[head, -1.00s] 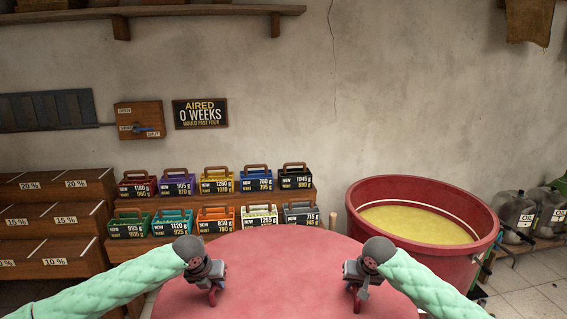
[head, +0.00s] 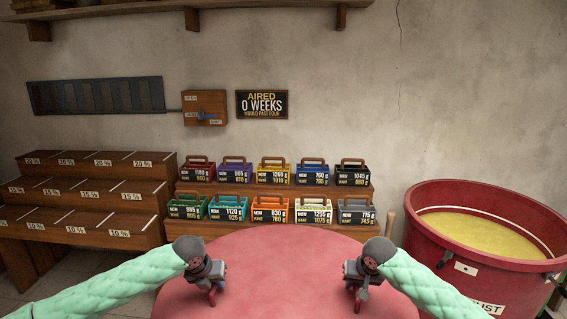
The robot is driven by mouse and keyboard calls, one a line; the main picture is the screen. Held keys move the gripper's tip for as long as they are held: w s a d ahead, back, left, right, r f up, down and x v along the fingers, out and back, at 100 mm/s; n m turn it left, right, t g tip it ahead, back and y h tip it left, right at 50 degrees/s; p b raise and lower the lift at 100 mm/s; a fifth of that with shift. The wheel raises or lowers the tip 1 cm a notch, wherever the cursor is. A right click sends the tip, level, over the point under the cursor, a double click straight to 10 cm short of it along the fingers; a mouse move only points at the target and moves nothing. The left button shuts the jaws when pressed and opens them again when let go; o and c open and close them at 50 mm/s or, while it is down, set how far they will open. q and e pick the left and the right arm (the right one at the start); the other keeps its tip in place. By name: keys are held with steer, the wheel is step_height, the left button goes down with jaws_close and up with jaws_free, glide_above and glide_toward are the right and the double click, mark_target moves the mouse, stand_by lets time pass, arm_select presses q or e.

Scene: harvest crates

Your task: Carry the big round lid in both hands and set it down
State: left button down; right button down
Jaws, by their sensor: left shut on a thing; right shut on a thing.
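The big round lid (head: 280,275) is red and spans the bottom middle of the head view, its near part cut off by the frame. My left gripper (head: 212,290) is shut on a small red handle on the lid's left side. My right gripper (head: 354,292) is shut on a matching handle on its right side. The lid is held in front of me and looks about level. A big red tub (head: 425,245) with yellow contents stands open at the right. Whether the lid touches anything below is hidden.
Stepped wooden shelves (head: 140,225) with percent labels stand at the left. A two-tier rack (head: 365,190) of several coloured crates stands at the wall behind the lid. A lever box (head: 205,100) and an "AIRED 0 WEEKS" sign (head: 262,104) hang above. Some tiled floor (head: 75,275) shows at left.

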step_height(320, 180, down, 46)
steer(key=b, duration=4.5)
steer(key=shift+d+f+b, duration=0.15)
steer(key=shift+d+b, duration=0.1)
steer(key=shift+b, duration=0.15)
steer(key=shift+f+b, duration=2.25)
steer(key=shift+f, duration=0.1)
